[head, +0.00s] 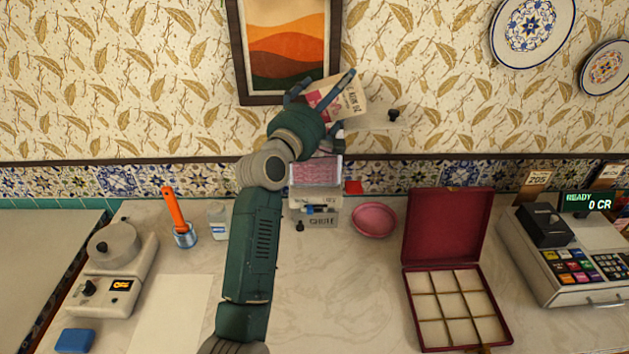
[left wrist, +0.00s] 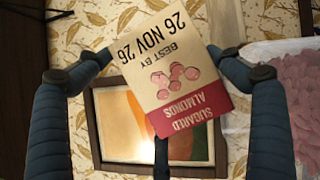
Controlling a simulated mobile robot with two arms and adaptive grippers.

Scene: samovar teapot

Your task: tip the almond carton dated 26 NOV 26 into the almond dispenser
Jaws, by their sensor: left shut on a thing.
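The almond carton (head: 347,98) is cream with a pink band, held tilted above the counter in front of the wall. In the left wrist view the carton (left wrist: 177,75) shows upside-down print: "SUGARED ALMONDS", "BEST BY 26 NOV 26". My left gripper (head: 322,98) is shut on it, with fingers around its sides. The almond dispenser (head: 329,217) stands below, partly hidden by my left arm. Pink almonds (head: 316,172) show through its clear upper part, and also at the right of the left wrist view (left wrist: 292,85). A pale panel with a black knob (head: 393,115) is right of the carton. My right gripper is not in view.
A pink bowl (head: 375,219) and an open red box with compartments (head: 408,290) stand right of the dispenser. A cash register (head: 575,275) is far right. The front middle counter is clear.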

